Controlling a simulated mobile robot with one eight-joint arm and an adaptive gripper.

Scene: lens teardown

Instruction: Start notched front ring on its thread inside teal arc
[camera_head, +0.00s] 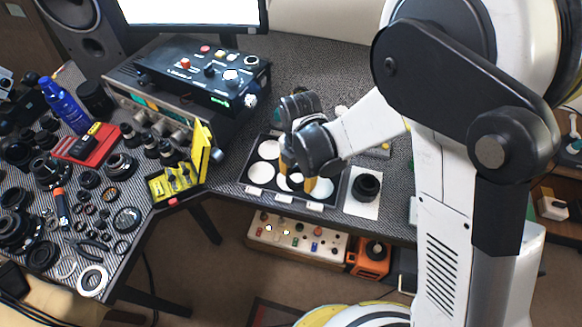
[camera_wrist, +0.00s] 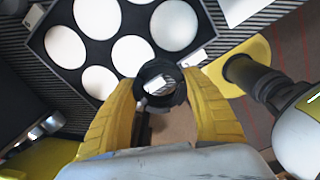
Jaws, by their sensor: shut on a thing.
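My gripper (camera_wrist: 160,86) is shut on a small black ring (camera_wrist: 178,95), held between the tips of its two yellow fingers in the wrist view. I look through the ring's opening, where something pale shows; I cannot make out a notch. In the head view my gripper (camera_head: 298,178) hangs over the front part of a black tray, and its fingers mostly hide the ring. A black lens body (camera_head: 366,187) stands on a white card (camera_head: 358,208) to the right of the gripper, apart from it. No teal arc or thread can be made out.
The black tray (camera_head: 249,180) holds several white round pads, also in the wrist view (camera_wrist: 97,57). A yellow holder (camera_head: 172,187) and a control box (camera_head: 188,70) stand to the left. Lens parts crowd the left table. The table edge runs just in front of the tray.

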